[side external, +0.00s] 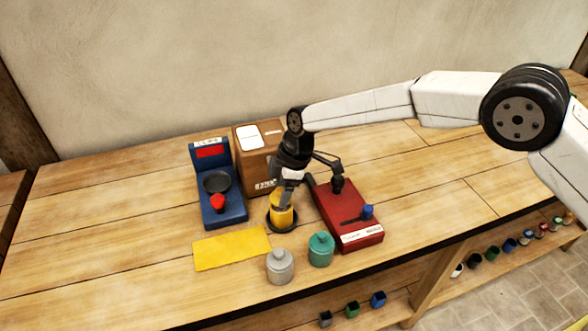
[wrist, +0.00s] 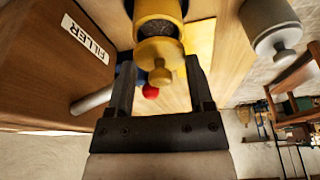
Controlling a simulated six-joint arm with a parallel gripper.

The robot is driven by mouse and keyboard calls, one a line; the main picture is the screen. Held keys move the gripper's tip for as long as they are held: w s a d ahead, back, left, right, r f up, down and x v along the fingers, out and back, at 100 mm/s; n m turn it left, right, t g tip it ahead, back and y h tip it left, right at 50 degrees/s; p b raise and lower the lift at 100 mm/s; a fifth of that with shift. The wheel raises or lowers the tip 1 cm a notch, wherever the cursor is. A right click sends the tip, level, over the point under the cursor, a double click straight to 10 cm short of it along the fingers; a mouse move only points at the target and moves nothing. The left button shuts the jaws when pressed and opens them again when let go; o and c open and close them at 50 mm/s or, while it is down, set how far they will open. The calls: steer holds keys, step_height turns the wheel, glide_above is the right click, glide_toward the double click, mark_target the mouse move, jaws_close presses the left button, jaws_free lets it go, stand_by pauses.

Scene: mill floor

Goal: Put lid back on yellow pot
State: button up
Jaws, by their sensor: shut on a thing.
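The yellow pot (side external: 281,217) stands upright in a black ring or dish on the bench; its rim and dark contents show at the top of the wrist view (wrist: 157,8). The yellow lid (wrist: 160,52), with a round knob, is between my fingertips in the wrist view. My gripper (wrist: 160,68) is shut on the lid and holds it close to the pot's mouth, with part of the dark opening visible beside it. In the side view my gripper (side external: 286,190) points down over the pot and hides most of the lid. I cannot tell whether lid and rim touch.
A grey pot (side external: 280,267) and a teal pot (side external: 321,250) stand in front. A red device (side external: 345,205) is close on the right, a blue scale (side external: 222,188) on the left, and a cardboard box (side external: 258,172) behind. A yellow mat (side external: 232,248) lies front left.

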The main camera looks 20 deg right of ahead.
steer(key=shift+f, duration=0.8)
steer(key=shift+f, duration=0.2)
stand_by(1.9)
steer(key=o, duration=1.2)
steer(key=shift+r, duration=0.2)
steer(key=shift+w+r, duration=0.1)
steer(key=shift+r, duration=3.25)
